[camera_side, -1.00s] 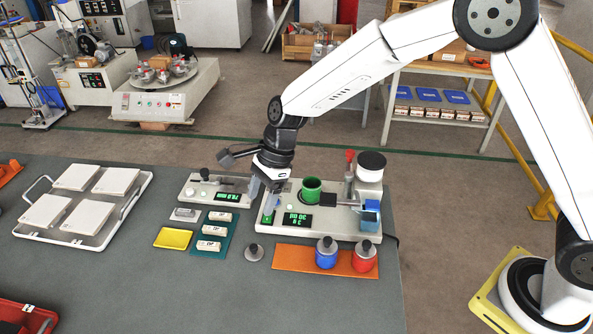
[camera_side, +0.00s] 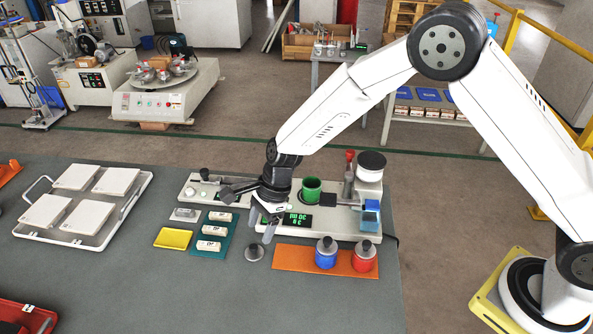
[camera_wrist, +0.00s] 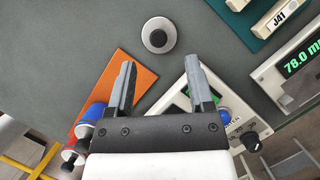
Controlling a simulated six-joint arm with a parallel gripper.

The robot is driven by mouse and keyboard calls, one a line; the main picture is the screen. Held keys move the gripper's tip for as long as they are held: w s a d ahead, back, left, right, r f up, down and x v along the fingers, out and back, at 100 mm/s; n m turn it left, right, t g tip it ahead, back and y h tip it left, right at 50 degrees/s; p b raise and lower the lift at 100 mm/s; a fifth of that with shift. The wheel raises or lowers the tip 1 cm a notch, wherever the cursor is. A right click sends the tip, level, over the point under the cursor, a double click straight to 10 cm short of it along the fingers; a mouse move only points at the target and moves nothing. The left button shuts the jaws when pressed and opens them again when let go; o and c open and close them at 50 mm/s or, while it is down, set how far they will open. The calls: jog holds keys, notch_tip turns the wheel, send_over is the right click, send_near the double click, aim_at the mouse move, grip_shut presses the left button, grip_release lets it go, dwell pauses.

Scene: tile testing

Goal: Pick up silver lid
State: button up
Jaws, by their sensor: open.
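The silver lid (camera_side: 254,253) is a small round disc with a dark knob, lying on the grey table left of the orange mat. In the wrist view the lid (camera_wrist: 159,35) lies beyond the fingertips, roughly centred between them. My gripper (camera_side: 268,234) is above the table just behind and right of the lid, pointing down. In the wrist view my gripper (camera_wrist: 160,75) has its two grey fingers apart with nothing between them. It does not touch the lid.
The orange mat (camera_side: 295,260) holds a blue jar (camera_side: 326,255) and a red jar (camera_side: 364,258). A testing machine (camera_side: 340,228) with a green cup (camera_side: 311,189) stands behind. A teal tray (camera_side: 225,228) with labelled tiles and a yellow tile (camera_side: 173,239) lie left. The table front is clear.

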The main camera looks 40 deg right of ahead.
aim_at(255, 245)
jog(key=shift+f, duration=0.1)
jog(key=shift+x, duration=2.55)
jog(key=c, duration=0.8)
